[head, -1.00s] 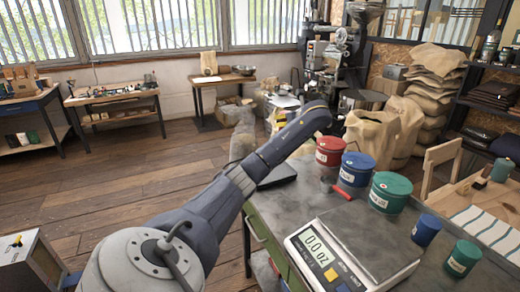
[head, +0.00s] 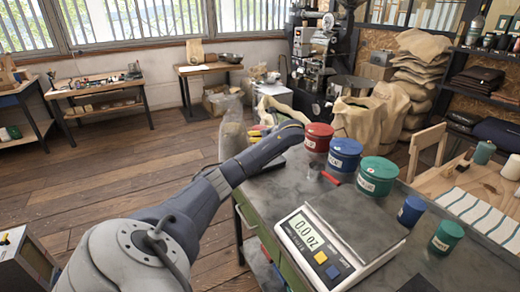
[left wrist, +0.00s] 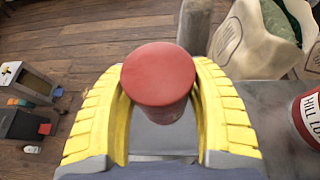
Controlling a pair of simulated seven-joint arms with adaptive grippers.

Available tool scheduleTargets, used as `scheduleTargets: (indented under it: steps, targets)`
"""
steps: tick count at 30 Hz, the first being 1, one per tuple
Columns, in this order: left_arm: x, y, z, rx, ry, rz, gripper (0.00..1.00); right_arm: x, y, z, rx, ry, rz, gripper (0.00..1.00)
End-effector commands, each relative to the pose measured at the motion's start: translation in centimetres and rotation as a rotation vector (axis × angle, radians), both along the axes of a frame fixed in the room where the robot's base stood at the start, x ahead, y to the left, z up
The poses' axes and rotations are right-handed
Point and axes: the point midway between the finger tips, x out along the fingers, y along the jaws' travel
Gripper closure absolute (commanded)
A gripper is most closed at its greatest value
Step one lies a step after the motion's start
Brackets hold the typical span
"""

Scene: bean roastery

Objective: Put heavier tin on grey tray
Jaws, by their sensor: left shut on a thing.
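A small red tin (left wrist: 160,85) is between the yellow fingers of my left gripper (left wrist: 160,100) in the left wrist view. The gripper is shut on it. A dark grey flat piece (head: 273,166), possibly the grey tray, lies on the bench's far left corner, partly behind my arm. A larger red tin (head: 318,137) stands right of my wrist and shows at the right edge of the wrist view (left wrist: 310,118). My right gripper is not in view.
Larger blue (head: 344,154) and green (head: 377,177) tins stand in a row, with small blue (head: 411,210) and green (head: 446,237) tins nearer. A scale (head: 325,258) reads 0.0 oz. A red-handled tool (head: 331,178) lies on the bench.

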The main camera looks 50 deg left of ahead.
Motion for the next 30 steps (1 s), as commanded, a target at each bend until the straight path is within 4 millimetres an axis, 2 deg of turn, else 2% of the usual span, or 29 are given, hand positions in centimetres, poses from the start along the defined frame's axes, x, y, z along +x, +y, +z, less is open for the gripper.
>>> scheduleTargets:
  steps: [4,14,24,30]
  targets:
    - [0.0,0.0,-2.0,0.000,0.000,0.000,0.85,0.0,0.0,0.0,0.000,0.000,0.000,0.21]
    - [0.0,0.0,-3.5,0.000,-0.002,0.000,0.85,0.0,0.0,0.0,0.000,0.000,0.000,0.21]
    - [0.0,0.0,-7.2,0.000,0.000,0.000,0.85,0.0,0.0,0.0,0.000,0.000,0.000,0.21]
    - [0.0,0.0,-7.5,0.000,-0.003,-0.001,0.85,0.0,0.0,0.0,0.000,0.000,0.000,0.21]
